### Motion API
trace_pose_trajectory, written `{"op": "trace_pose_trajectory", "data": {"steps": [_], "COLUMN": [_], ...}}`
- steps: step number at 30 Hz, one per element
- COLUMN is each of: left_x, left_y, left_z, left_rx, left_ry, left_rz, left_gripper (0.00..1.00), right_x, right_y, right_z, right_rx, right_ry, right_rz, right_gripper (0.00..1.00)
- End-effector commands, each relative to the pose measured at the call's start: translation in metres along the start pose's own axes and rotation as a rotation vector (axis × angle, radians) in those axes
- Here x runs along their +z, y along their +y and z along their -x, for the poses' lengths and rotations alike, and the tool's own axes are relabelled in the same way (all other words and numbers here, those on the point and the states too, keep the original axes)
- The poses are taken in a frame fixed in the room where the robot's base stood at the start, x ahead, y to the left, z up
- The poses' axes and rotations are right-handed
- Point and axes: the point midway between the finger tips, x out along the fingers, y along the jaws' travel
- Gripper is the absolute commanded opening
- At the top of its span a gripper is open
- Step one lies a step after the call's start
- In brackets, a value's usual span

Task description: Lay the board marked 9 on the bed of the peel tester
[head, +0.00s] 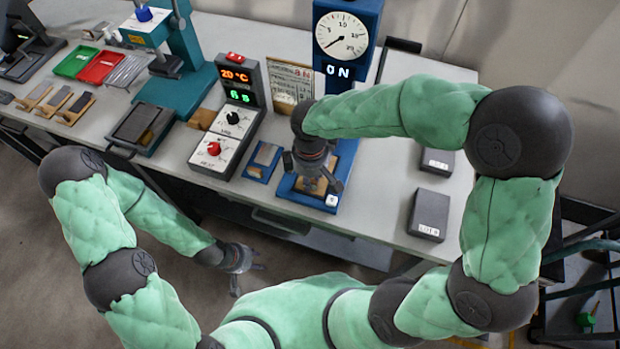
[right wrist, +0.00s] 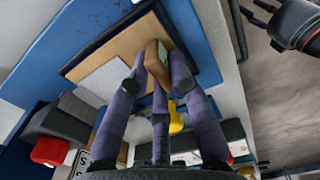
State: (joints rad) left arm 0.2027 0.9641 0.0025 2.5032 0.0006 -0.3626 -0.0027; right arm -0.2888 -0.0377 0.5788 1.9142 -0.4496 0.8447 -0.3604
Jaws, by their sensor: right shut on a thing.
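The peel tester (head: 340,45) is a blue machine with a round dial and a lit display, at the back of the bench. Its blue base (head: 345,165) lies under my right gripper (head: 312,180). In the right wrist view the bed (right wrist: 110,55) is a tan plate on blue. My right gripper (right wrist: 158,95) is shut on a small brown board (right wrist: 156,62) with a dark green-grey face, over or on the bed; I cannot tell if they touch. No 9 is readable on it. My left gripper (head: 240,265) is open and empty, in front of the bench.
A control box (head: 228,120) with red and green readouts and a small blue holder (head: 264,162) stand left of the tester. Dark blocks (head: 428,215) lie at right. Several small boards (head: 55,102), a green tray (head: 75,62) and a red tray (head: 99,67) are far left.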

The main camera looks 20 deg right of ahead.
Motion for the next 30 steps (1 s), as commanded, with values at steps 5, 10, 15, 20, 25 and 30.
{"op": "trace_pose_trajectory", "data": {"steps": [5,10,15,20,25,30], "left_x": [0.0,0.0,0.0,0.0,0.0,0.001], "left_y": [0.0,0.0,0.0,0.0,0.002,0.006], "left_z": [0.001,-0.001,0.0,0.0,0.004,0.017], "left_rx": [0.0,0.0,0.0,0.0,0.0,0.0], "left_ry": [0.0,0.0,0.0,0.0,0.0,0.0], "left_rz": [0.0,0.0,0.0,0.0,0.0,0.0], "left_gripper": [0.4,0.4,0.4,0.4,0.4,0.4], "right_x": [0.0,0.0,0.0,0.0,0.0,0.0], "right_y": [0.0,0.0,0.0,0.0,0.0,0.0], "right_z": [0.001,-0.002,-0.002,-0.002,0.009,0.04], "right_rx": [0.001,0.0,0.0,0.0,0.002,0.002], "right_ry": [0.0,0.0,0.0,0.0,0.001,0.002], "right_rz": [0.0,-0.001,-0.001,-0.001,-0.001,-0.002], "right_gripper": [0.0,0.38,0.45,0.45,0.45,0.45]}}
